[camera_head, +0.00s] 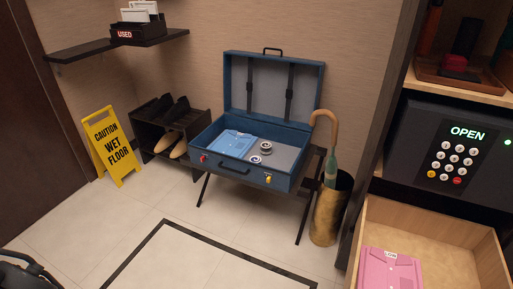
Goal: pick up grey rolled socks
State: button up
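Two small round rolled items in grey and white, which look like the rolled socks, lie in the open blue suitcase. One roll (266,147) is near the middle of the suitcase floor. The other roll (255,159) is just in front of it, closer to the front wall. A folded blue shirt (233,142) lies to their left. A dark part cut off at the bottom left corner may be my gripper (28,270). It is far from the suitcase, and its fingers cannot be made out.
The blue suitcase (238,172) stands on a dark folding rack, lid up. A brass umbrella stand (328,222) is at its right, a shoe rack (151,143) and yellow wet-floor sign (111,147) at its left. An open drawer (445,262) juts out at right. The floor in front is clear.

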aim_at(265, 146)
jog(key=i+j+u, duration=0.25)
jog(key=i+j, duration=0.2)
jog(key=i+j+u, duration=0.2)
jog(key=i, duration=0.3)
jog(key=i+j+z, duration=0.15)
jog(key=i, duration=0.25)
jog(key=i+j+z, duration=0.15)
jog(key=i, duration=0.25)
jog(key=i+j+z, duration=0.2)
jog(key=i, duration=0.2)
jog(key=i+z, duration=0.2)
jog(key=z, duration=0.25)
jog(key=i+j+z, duration=0.15)
jog(key=z, duration=0.3)
jog(key=i+j+z, duration=0.2)
jog(key=z, duration=0.25)
jog(key=i+j+z, duration=0.2)
jog(key=z, duration=0.2)
jog(key=i+j+z, duration=0.4)
jog(key=l, duration=0.3)
